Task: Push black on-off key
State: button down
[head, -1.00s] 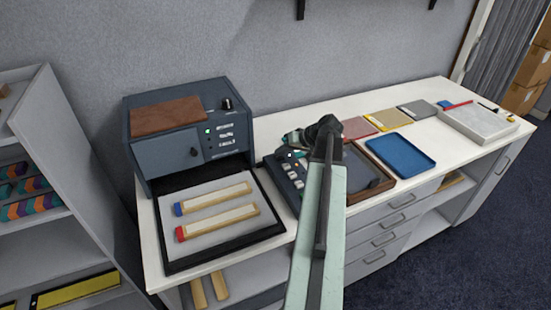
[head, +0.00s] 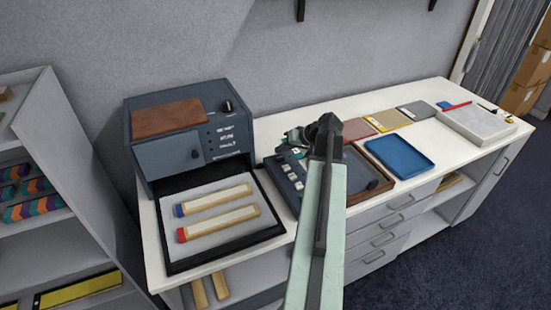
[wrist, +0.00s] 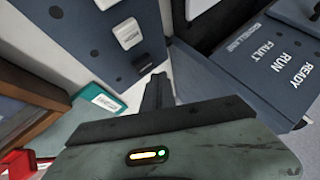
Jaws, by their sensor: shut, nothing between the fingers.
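The dark blue keypad box (head: 285,184) lies on the table beside the grey-blue machine, with several white keys on its face. It also shows in the wrist view (wrist: 75,42), where a white key (wrist: 127,33) and another at the top edge are visible. My gripper (head: 294,145) is over the back part of the keypad. In the wrist view my gripper (wrist: 158,88) is shut and empty, its dark fingertips close to the keypad's edge. Contact cannot be told.
The machine (head: 185,100), labelled READY, RUN and FAULT, stands to the left. A black-edged tray (head: 170,260) in front of it bears two wooden bars. A brown tray, blue tray (head: 400,155) and coloured pads lie right of my arm. A green labelled item (wrist: 97,101) sits near the fingers.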

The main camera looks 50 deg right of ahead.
aim_at(282, 159)
notch_tip(282, 159, up, 6)
jog(key=p, duration=0.5)
jog(key=shift+f, duration=0.1)
jog(key=shift+s, duration=0.15)
